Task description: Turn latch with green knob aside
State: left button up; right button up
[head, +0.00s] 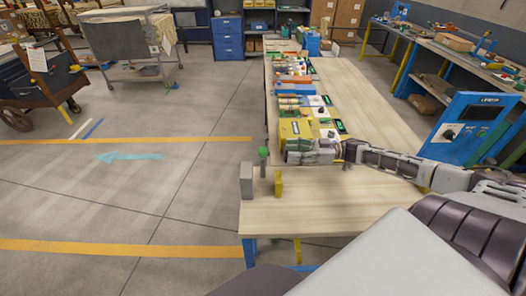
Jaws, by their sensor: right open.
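The green knob (263,152) tops a thin upright grey post (263,170) near the left edge of the wooden table. A grey upright block (246,180) stands just left of the post and a shorter yellow block (278,184) just right of it. The latch's exact shape is too small to tell. My right gripper (292,152) reaches in from the right over the table. It is open, its fingers pointing left toward the knob, a short gap to the knob's right. My left gripper is not in view.
The wooden table (360,205) is bare in front of the right arm. Behind the gripper, a yellow box (287,130) and several coloured items line the table's left side. A blue control panel (470,125) stands at the right. Open floor lies left.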

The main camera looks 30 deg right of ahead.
aim_at(263, 149)
jog(key=shift+x, duration=5.6)
grip_shut()
